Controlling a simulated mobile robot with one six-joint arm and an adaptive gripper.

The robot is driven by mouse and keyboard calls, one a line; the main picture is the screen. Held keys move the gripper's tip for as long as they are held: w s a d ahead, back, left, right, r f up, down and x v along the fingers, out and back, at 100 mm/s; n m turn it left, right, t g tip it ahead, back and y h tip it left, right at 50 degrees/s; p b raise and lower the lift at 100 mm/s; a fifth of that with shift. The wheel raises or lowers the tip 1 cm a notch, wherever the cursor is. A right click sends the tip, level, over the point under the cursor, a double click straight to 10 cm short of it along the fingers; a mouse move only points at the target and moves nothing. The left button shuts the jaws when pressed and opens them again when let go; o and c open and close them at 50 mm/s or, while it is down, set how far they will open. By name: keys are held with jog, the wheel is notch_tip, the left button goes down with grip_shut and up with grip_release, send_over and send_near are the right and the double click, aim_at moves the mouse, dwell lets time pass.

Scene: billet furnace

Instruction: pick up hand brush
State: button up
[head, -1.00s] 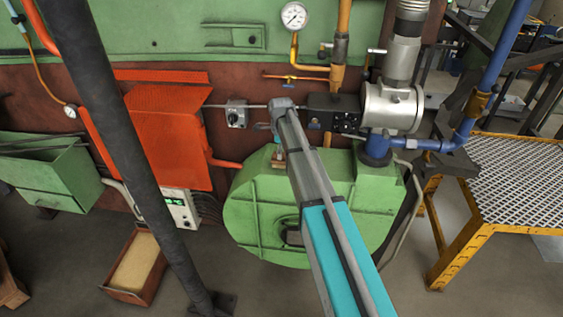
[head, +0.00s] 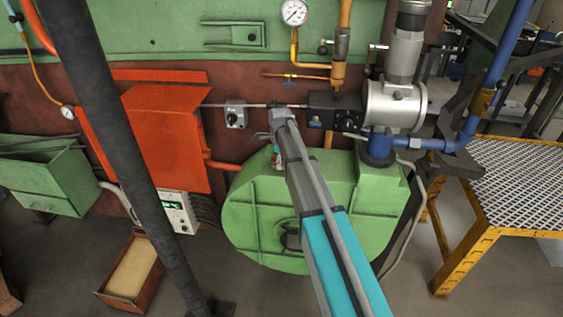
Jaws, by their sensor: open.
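I cannot make out the hand brush in the head view. My arm reaches forward over the green rounded blower housing (head: 375,195). The wrist is in front of the housing's upper left part, below the black valve block. My gripper (head: 263,137) shows only as a small grey piece left of the wrist; its fingertips are mostly hidden behind the arm. A small red, white and teal item (head: 277,160) shows beside the arm at the housing's top edge; I cannot tell what it is. Nothing is seen held.
A dark slanted post (head: 125,150) stands at the left, near an orange cover (head: 165,140). A brown box (head: 130,272) is on the floor. A silver cylinder and blue pipe (head: 380,150) rise behind the housing. A yellow grated platform (head: 510,175) stands at the right.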

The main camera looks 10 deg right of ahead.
jog(key=c, duration=1.2)
jog(key=shift+r, duration=0.1)
jog(key=shift+c, duration=0.2)
notch_tip(320, 180, up, 3)
jog(key=p, duration=0.3)
jog(key=s+r+p, duration=0.9)
jog(key=s+p, duration=0.1)
jog(key=s, duration=0.4)
jog(key=shift+d+r, duration=0.15)
jog(key=shift+r, duration=0.25)
